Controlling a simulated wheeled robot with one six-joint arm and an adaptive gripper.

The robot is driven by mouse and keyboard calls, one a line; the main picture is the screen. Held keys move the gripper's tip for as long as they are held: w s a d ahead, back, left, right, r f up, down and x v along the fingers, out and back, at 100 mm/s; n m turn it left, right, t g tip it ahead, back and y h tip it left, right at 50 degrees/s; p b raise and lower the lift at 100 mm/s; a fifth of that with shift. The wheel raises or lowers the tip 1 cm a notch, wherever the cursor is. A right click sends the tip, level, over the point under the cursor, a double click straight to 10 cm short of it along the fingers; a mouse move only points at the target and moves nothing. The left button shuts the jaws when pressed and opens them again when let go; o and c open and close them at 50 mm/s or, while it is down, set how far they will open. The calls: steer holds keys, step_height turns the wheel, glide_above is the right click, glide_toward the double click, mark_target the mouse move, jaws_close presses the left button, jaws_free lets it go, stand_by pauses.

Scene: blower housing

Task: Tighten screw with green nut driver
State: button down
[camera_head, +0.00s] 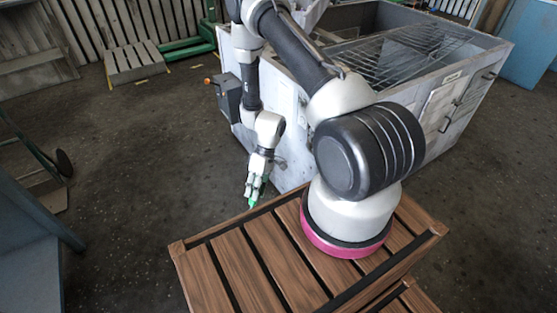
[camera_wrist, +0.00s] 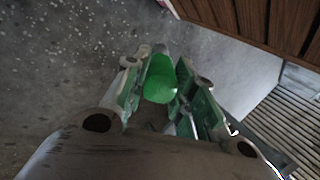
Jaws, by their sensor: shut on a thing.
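My gripper (camera_head: 256,186) hangs low past the far edge of the wooden slatted platform in the head view. It is shut on the green nut driver (camera_head: 253,203), of which only small green parts show there. In the wrist view the round green end of the nut driver (camera_wrist: 160,84) sits between the fingers of my gripper (camera_wrist: 165,95). The rest of the driver is hidden by the fingers and palm. Below it in the wrist view is bare grey floor, and the tool touches nothing that I can see. I cannot make out the screw in either view.
The wooden slatted platform (camera_head: 236,270) fills the front, and its edge also shows in the wrist view (camera_wrist: 262,22). A large grey-white housing (camera_head: 455,100) with a wire grate stands behind my arm. A pallet (camera_head: 133,62) lies at the back left. The floor at left is mostly free.

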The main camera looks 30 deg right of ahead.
steer(key=s+d+f+n+g+h, duration=0.1)
steer(key=s+d+n+g+h, duration=0.8)
steer(key=n, duration=0.8)
steer(key=w+d+r+n+t+h, duration=0.2)
steer(key=w+r+n+t+h, duration=0.8)
steer(key=n+t+h, duration=0.35)
steer(key=shift+g+h, duration=0.35)
steer(key=shift+g, duration=0.1)
steer(key=shift+w+d+f, duration=0.2)
steer(key=shift+w+d, duration=0.05)
steer(key=shift+d, duration=0.65)
steer(key=shift+w+d+f, duration=0.25)
steer(key=shift+d, duration=0.65)
steer(key=shift+w+d+f, duration=0.2)
steer(key=shift+w+d, duration=0.05)
steer(key=shift+d, duration=0.65)
steer(key=shift+d, duration=0.2)
